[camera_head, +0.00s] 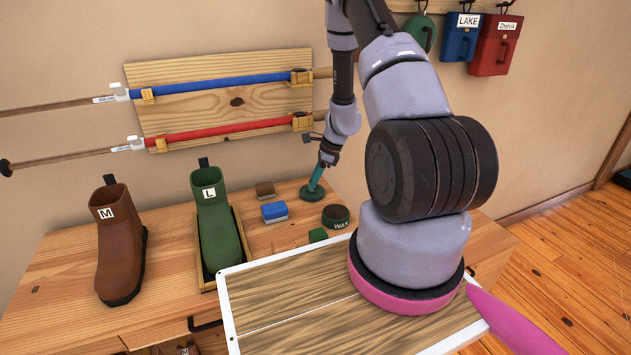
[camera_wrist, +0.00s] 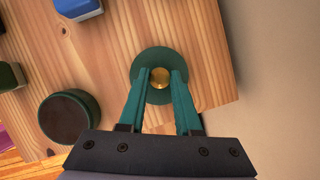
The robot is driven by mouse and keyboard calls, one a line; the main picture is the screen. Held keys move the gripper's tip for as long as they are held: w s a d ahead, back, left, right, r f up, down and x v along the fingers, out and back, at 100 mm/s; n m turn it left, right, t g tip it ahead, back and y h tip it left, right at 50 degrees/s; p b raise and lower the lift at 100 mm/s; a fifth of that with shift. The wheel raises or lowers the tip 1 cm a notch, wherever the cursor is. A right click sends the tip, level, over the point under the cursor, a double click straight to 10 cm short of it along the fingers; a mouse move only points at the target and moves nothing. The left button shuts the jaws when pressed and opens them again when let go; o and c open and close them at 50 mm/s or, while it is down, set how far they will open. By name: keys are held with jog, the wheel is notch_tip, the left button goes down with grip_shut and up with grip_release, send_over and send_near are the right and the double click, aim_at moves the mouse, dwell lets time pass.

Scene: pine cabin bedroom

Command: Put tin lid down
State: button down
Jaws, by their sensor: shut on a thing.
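The tin lid (camera_wrist: 151,57) is a round dark green disc with a brass knob (camera_wrist: 160,77). In the wrist view, my gripper (camera_wrist: 160,80) has its two teal fingers closed on either side of the knob. In the head view, the lid (camera_head: 311,192) is at the table's back right, under my gripper (camera_head: 317,182). It looks level and at or just above the wood; I cannot tell whether it touches. A round dark green tin (camera_head: 335,216) with a dark brown inside and lettering on its side stands nearby; it also shows in the wrist view (camera_wrist: 69,117).
A green boot (camera_head: 214,225) stands in a wooden tray, with a brown boot (camera_head: 121,245) farther left. Bare wood surrounds the lid.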

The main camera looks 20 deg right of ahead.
jog(key=shift+f, duration=0.2)
jog(key=c, duration=0.6)
grip_release()
jog(key=shift+d, duration=0.1)
jog(key=shift+r, duration=0.1)
jog(key=v, duration=1.2)
